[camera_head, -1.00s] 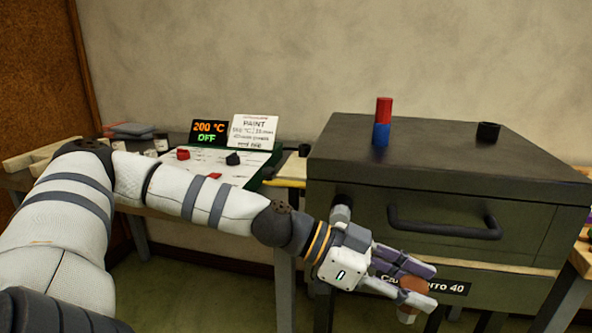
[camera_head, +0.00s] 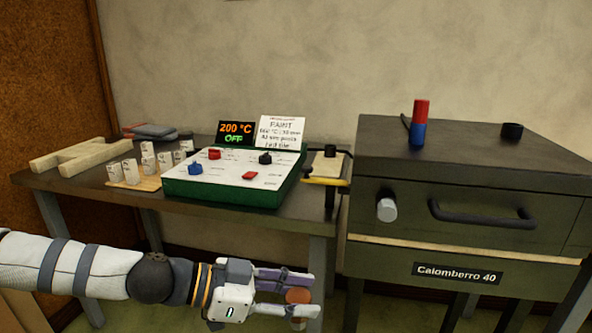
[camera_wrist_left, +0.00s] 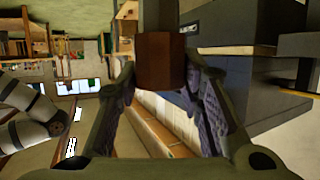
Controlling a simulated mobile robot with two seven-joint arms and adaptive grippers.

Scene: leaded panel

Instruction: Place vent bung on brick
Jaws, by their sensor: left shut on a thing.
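My left gripper (camera_head: 296,298) is shut on a brown, stubby cylinder, which I take to be the vent bung (camera_head: 298,296). It hangs low in front of the gap between the bench and the kiln, clear of both. In the left wrist view the bung (camera_wrist_left: 161,62) sits between the two fingertips, with a grey part beyond it. A pale block, likely the brick (camera_head: 325,163), lies at the bench's right end beside the kiln. A dark piece and a yellow handle partly cover it. My right gripper is not in view.
The dark kiln (camera_head: 465,160) stands right, with a red-and-blue cylinder (camera_head: 419,122) and a black collar (camera_head: 512,131) on top. A control panel (camera_head: 235,180), small white pots (camera_head: 147,160) and pale wooden bars (camera_head: 75,155) occupy the bench. The bench's front left is clear.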

